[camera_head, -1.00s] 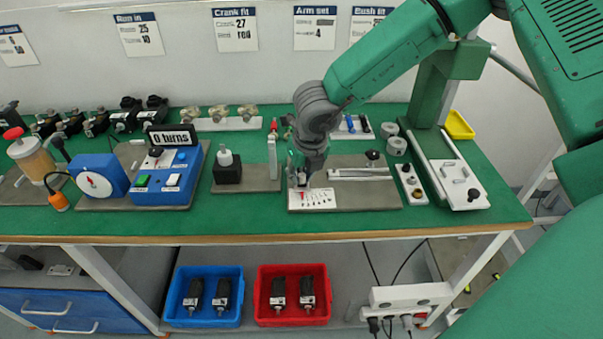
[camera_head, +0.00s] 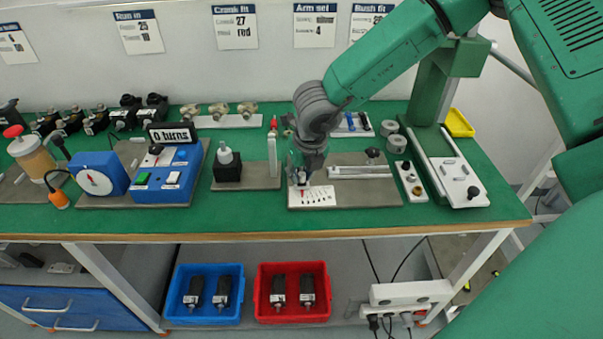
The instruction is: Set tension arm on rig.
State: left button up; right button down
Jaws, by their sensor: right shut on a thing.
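The rig is a grey base plate (camera_head: 378,195) on the green bench. It carries a white scale card (camera_head: 318,198), a pale metal bar (camera_head: 360,172) and a black knob (camera_head: 373,154). My right gripper (camera_head: 301,182) points down over the left end of the plate, just behind the scale card. It is shut on a part of the rig that I take for the tension arm; the fingers mostly hide it. A small red mark shows by the fingertips at the card's upper edge. My left gripper is not in view.
Left of the rig stand a black block (camera_head: 227,170) on a plate and an upright pale post (camera_head: 272,158). A white tray of small parts (camera_head: 412,182) lies to the right. The "Arm set" sign (camera_head: 315,25) hangs behind, its small print blurred.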

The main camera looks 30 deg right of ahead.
jog(key=c, duration=1.4)
grip_release()
jog(key=shift+f, duration=0.1)
jog(key=shift+o, duration=0.2)
jog(key=v, duration=1.2)
